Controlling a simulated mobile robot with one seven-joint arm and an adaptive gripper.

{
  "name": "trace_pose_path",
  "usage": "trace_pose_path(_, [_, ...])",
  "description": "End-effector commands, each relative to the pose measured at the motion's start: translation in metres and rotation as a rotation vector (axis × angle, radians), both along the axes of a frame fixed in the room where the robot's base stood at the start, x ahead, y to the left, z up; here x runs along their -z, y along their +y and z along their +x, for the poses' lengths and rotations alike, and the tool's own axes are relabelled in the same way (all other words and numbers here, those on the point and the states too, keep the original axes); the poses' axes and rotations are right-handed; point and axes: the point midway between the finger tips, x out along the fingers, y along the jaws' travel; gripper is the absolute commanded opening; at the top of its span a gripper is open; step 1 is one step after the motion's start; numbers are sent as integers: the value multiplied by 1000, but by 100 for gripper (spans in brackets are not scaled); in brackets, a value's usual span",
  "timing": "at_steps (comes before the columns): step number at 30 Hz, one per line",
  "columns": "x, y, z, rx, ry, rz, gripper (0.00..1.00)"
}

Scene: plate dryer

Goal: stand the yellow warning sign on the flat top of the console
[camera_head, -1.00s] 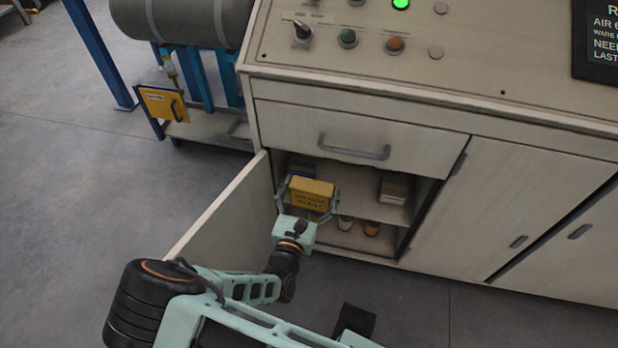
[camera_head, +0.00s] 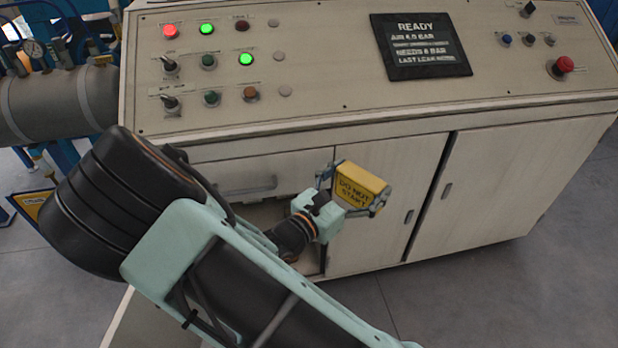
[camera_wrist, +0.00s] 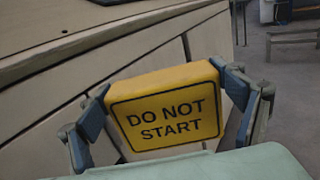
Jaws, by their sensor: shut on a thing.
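The yellow warning sign (camera_head: 358,186) reads "DO NOT START". My gripper (camera_head: 350,190) is shut on it, one finger at each side edge, and holds it in the air in front of the cabinet doors, below the console top. In the wrist view the sign (camera_wrist: 166,108) sits between the two blue-padded fingers, its text facing the camera and slightly tilted. The console (camera_head: 330,95) has a flat, sloping-looking top with lamps, switches and a dark display on it.
The display (camera_head: 420,46) reads "READY". A red button (camera_head: 563,65) is at the right. Bare panel lies between the lamps and the display. The open cupboard door (camera_head: 150,318) is partly behind my arm. A grey tank (camera_head: 60,105) stands at the left.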

Motion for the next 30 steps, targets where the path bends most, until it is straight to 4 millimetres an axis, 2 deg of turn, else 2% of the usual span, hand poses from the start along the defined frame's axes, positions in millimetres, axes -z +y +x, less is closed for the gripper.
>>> trace_pose_path(1, [-23, -9, 1, 13, 0, 0, 57])
trace_pose_path(9, [-85, -34, 4, 3, -5, -8, 57])
trace_pose_path(21, [-162, -38, 5, -111, -6, -13, 57])
trace_pose_path(30, [-208, -37, 2, -197, 1, -7, 57])
